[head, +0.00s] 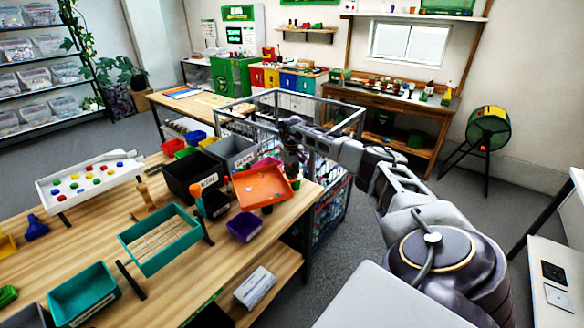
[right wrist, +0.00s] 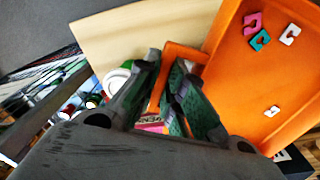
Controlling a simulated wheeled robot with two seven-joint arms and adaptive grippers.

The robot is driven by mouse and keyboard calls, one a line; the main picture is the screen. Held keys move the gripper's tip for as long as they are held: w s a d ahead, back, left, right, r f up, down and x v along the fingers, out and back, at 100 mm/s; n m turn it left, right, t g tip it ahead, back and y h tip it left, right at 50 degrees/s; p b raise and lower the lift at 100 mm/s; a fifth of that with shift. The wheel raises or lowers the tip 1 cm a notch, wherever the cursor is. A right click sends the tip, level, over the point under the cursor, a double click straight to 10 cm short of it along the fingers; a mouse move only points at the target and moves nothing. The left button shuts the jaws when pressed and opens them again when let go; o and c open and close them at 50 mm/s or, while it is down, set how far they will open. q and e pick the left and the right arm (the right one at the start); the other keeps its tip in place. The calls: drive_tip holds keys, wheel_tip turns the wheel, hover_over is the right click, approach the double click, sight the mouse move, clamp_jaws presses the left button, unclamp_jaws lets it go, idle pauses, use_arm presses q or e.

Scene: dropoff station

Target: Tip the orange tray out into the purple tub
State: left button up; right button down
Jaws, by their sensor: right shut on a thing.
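The orange tray (head: 262,184) is at the right end of the wooden table, in front of the black and grey bins. My right gripper (head: 291,168) is shut on its rim at the far right side. In the right wrist view the fingers (right wrist: 165,95) pinch the rim of the tray (right wrist: 240,85), and several small pink, teal and white pieces (right wrist: 262,40) lie on its floor. The purple tub (head: 244,227) stands on the table just below and left of the tray in the head view. I cannot see inside the tub clearly. My left gripper is not in view.
A black bin (head: 190,172) and a grey bin (head: 232,150) stand behind the tray. A teal sieve-like tray (head: 160,240) on a stand is to the left. A wire cage (head: 338,185) stands beyond the table's right end. Bare table lies left of the tub.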

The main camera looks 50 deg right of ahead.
drive_tip(key=shift+s+a+r+h+p, duration=0.15)
drive_tip(key=shift+r+h+p, duration=0.25)
drive_tip(key=shift+r+p, duration=0.45)
drive_tip(key=shift+a+r+t+h+p, duration=0.2)
drive_tip(key=shift+r+t+h+p, duration=0.1)
drive_tip(key=shift+r+h+p, duration=0.35)
drive_tip(key=s+a+r+t+h+b, duration=0.3)
drive_tip(key=a+r+h+b, duration=0.5)
drive_tip(key=a+r, duration=0.5)
drive_tip(key=shift+s+t+h, duration=0.4)
drive_tip(key=shift+s+h, duration=0.5)
drive_tip(key=shift+h, duration=0.05)
idle(1.7)
drive_tip(key=shift+r+b, duration=0.1)
drive_tip(key=shift+b, duration=0.2)
idle(0.4)
